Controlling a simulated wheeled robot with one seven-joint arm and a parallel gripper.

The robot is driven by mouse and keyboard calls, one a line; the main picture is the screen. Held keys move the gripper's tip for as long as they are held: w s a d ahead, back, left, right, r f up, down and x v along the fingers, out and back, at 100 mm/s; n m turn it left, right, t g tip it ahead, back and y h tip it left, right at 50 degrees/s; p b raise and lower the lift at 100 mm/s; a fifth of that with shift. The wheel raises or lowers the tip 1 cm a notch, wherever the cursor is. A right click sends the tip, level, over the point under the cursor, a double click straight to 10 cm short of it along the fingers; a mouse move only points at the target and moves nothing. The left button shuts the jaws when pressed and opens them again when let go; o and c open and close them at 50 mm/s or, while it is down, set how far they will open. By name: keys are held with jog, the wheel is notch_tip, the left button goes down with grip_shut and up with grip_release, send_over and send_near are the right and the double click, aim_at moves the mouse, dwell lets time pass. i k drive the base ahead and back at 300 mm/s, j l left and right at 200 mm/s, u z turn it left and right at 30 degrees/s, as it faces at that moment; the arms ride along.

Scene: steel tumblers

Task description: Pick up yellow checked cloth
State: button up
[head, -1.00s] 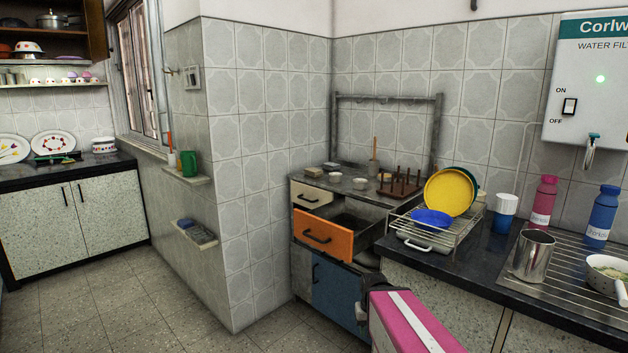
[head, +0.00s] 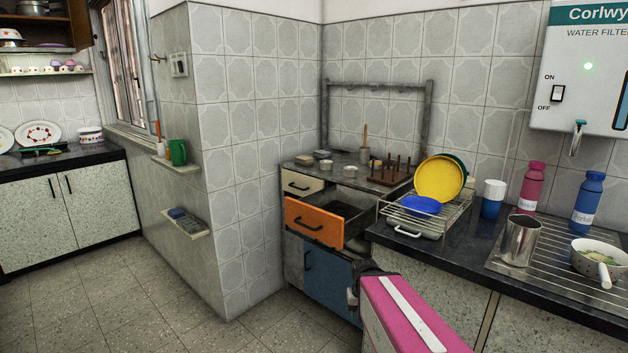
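I see no yellow checked cloth in the head view. My gripper (head: 356,292) is a small dark shape at the far end of my pink arm with its white stripe, low in the picture. It is in front of the blue cabinet door (head: 331,288) and left of the counter front. Its fingers are too small and too hidden by the arm to show whether they are open or shut.
An orange drawer (head: 314,222) stands open beside the counter. A wire rack (head: 425,222) holds yellow and blue plates. A steel tumbler (head: 521,241), pink bottle (head: 531,188), blue bottle (head: 587,202) and pan (head: 597,262) stand at right. The tiled floor (head: 120,300) at left is clear.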

aim_at(304, 160)
jog(key=i+j, duration=0.25)
jog(key=j, duration=0.2)
jog(key=i+j, duration=0.25)
jog(key=j, duration=0.2)
jog(key=i+j, duration=0.25)
jog(key=j, duration=0.15)
